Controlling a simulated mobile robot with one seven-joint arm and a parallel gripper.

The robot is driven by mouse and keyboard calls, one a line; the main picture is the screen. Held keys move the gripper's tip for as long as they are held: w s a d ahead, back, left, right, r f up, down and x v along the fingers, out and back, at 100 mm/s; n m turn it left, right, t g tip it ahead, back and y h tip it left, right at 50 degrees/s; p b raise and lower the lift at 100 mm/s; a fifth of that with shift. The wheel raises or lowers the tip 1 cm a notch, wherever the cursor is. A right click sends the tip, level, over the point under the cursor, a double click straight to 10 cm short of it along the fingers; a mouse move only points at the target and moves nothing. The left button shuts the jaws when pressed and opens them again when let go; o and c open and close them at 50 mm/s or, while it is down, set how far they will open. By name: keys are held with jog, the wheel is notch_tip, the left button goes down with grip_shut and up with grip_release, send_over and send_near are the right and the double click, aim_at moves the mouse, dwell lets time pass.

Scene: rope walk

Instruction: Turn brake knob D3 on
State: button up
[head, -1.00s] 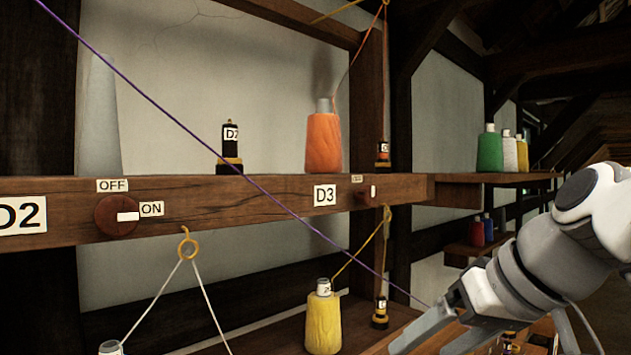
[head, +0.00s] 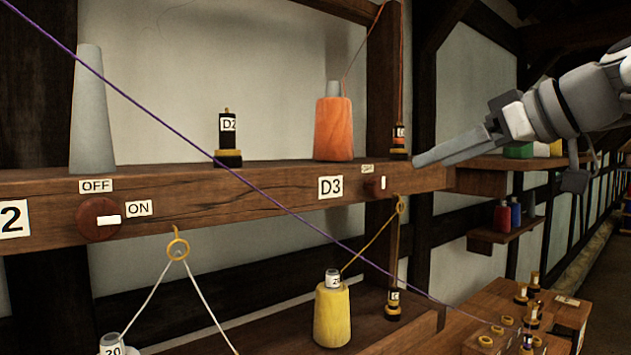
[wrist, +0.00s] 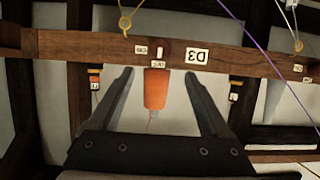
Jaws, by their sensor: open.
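Brake knob D3 (head: 373,187) is a small dark red-brown knob on the front of the wooden beam, right of the D3 label (head: 330,187). Its white pointer mark stands upright, in line with the small label above it, which seems to be OFF. The upside-down wrist view shows the white pointer (wrist: 162,53) upright between the fingers, with two small labels beside it. My gripper (head: 418,162) is open and empty, close to the beam and right of the knob in the head view. The fingers are apart from the knob; the exact gap cannot be told.
An orange spool (head: 333,128) and small black bobbins stand on the beam (head: 255,185). A purple line (head: 285,207) crosses in front of it diagonally. Knob D2 (head: 98,219) points to ON. A yellow spool (head: 331,314) stands below; a yellow cord (head: 375,240) hangs from an eyelet near D3.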

aim_at(383, 183)
jog(key=p+x, duration=0.1)
jog(key=x, duration=1)
jog(key=shift+w+a+f, duration=0.15)
jog(key=shift+w+f, duration=0.05)
jog(key=shift+w, duration=0.1)
jog(key=shift+c, duration=0.3)
grip_shut()
